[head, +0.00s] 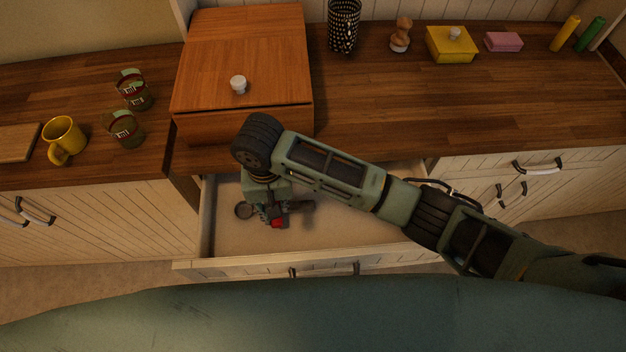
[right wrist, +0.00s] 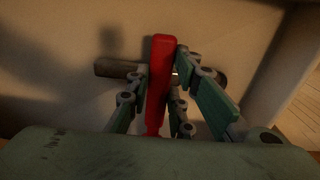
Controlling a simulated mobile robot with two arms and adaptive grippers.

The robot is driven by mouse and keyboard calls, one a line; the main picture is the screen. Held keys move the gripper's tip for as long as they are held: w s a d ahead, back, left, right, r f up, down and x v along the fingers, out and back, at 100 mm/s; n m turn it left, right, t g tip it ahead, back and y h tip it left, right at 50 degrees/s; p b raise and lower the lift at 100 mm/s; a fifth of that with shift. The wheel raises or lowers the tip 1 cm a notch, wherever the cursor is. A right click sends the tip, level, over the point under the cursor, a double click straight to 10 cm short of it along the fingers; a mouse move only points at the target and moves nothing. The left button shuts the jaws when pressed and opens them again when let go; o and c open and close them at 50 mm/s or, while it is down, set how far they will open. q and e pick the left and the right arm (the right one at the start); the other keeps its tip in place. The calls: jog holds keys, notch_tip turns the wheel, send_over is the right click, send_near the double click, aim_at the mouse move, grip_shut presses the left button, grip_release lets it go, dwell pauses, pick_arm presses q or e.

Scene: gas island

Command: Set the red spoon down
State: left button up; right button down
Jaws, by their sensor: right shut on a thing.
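The red spoon (head: 278,223) shows only as a small red patch at my right gripper in the head view. In the right wrist view its red handle (right wrist: 160,80) stands between the fingers, pointing away from the palm. My right gripper (right wrist: 168,95) is shut on it. In the head view the right gripper (head: 272,214) is inside the open drawer (head: 350,228), low over its pale floor. I cannot tell whether the spoon touches the drawer floor. The spoon's bowl is hidden. My left gripper is not in view.
A dark utensil with a round end (head: 243,210) lies in the drawer; its brown handle (right wrist: 118,68) passes behind the spoon. The drawer's right side is clear. On the counter stand a wooden box (head: 240,60), a yellow mug (head: 65,135) and a yellow container (head: 450,46).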

jog(key=shift+d, duration=0.2)
jog(key=p, duration=0.4)
send_over(351, 211)
jog(key=a, duration=0.2)
jog(key=shift+d, duration=0.65)
jog(key=f, duration=0.1)
jog(key=f+p, duration=0.1)
jog(key=shift+d+f, duration=0.3)
jog(key=shift+f, duration=0.6)
jog(key=c, duration=1.6)
grip_release()
jog(key=shift+o, duration=0.2)
